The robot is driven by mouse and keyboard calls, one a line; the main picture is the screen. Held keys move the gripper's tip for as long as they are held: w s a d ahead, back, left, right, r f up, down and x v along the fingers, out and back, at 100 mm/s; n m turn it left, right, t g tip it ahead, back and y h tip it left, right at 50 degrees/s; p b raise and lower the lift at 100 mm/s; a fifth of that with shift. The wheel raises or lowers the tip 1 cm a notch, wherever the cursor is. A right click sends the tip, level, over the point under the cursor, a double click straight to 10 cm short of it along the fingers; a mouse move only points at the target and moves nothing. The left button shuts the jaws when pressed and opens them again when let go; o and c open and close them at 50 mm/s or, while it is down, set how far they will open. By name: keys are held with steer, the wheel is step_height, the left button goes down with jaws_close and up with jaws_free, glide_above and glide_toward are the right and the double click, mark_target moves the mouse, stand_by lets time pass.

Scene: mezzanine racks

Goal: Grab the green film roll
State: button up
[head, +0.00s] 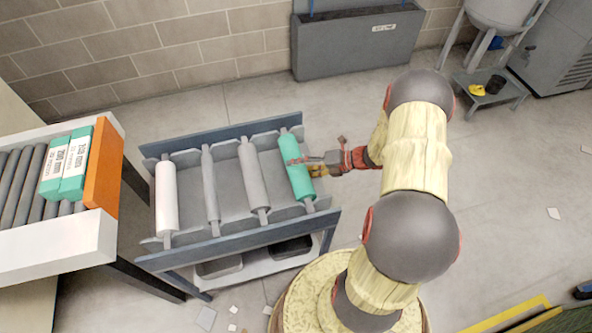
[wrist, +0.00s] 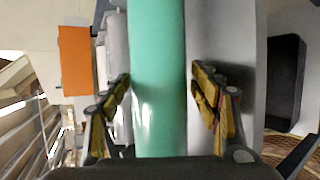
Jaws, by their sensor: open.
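The green film roll (head: 296,166) lies in the rightmost slot of a grey rack, with its core ends resting on the rack's long sides. My gripper (head: 300,166) is at the right side of the roll, near its middle, in the head view. In the wrist view the roll (wrist: 158,75) runs lengthwise between the two fingers of my gripper (wrist: 160,92). The fingers are open, one on each side of the roll. A gap shows on the right side, and a smaller gap on the left. The far part of the roll is out of the wrist view.
The rack (head: 205,248) also holds a white roll (head: 167,198) and two grey rolls (head: 253,178) to the left. A roller conveyor (head: 60,246) with teal-and-white boxes (head: 75,164) and an orange end plate (head: 103,168) stands farther left. Dark bins (head: 290,250) sit below the rack.

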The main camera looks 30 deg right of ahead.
steer(key=shift+w+a+f, duration=0.1)
steer(key=shift+w+a, duration=0.05)
steer(key=shift+w, duration=0.05)
steer(key=shift+c, duration=1.2)
jaws_close()
